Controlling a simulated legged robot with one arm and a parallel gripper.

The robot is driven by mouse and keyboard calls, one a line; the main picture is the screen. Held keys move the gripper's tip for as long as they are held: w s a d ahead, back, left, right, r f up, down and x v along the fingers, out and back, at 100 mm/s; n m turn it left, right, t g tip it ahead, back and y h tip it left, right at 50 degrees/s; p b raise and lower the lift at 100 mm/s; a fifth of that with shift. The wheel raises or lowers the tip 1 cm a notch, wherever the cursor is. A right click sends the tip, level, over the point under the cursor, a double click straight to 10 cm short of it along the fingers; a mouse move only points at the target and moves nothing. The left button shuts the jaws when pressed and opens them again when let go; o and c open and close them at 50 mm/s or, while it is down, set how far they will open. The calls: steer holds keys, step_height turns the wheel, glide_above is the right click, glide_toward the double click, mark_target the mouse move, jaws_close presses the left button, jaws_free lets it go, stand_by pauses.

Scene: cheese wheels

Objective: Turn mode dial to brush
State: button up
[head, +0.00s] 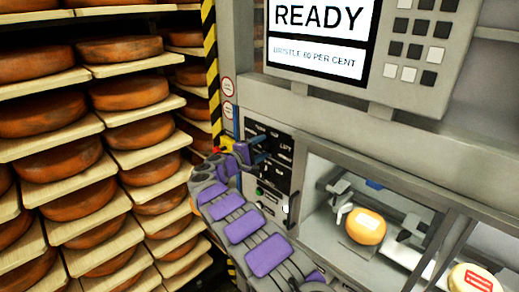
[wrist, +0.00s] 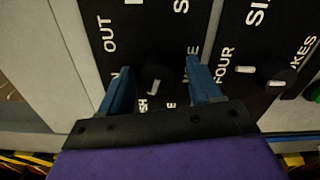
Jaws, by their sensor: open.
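My gripper (head: 264,148) is at the black control panel (head: 282,134) in the head view. In the wrist view my gripper (wrist: 157,66) is open, with one blue finger on each side of a dark round dial (wrist: 155,84). The dial has a white pointer mark. Whether the fingers touch it I cannot tell. White labels around it are partly hidden by the fingers and the gripper body; letters ending in "SH" show just below the dial at its left. "OUT" stands further up on the left.
A second dial (wrist: 278,84) sits to the right, near "FOUR" and "SIX". A screen (head: 319,30) reads "READY" and "BRISTLE 60 PER CENT". A keypad (head: 419,45) is beside it. An orange cheese wheel (head: 366,227) sits in the machine bay. Shelves of cheese wheels (head: 131,92) fill the left.

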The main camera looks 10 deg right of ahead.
steer(key=shift+a, duration=0.1)
steer(key=v, duration=1.7)
steer(key=shift+b, duration=0.35)
steer(key=shift+s+a, duration=0.1)
steer(key=shift+a, duration=0.05)
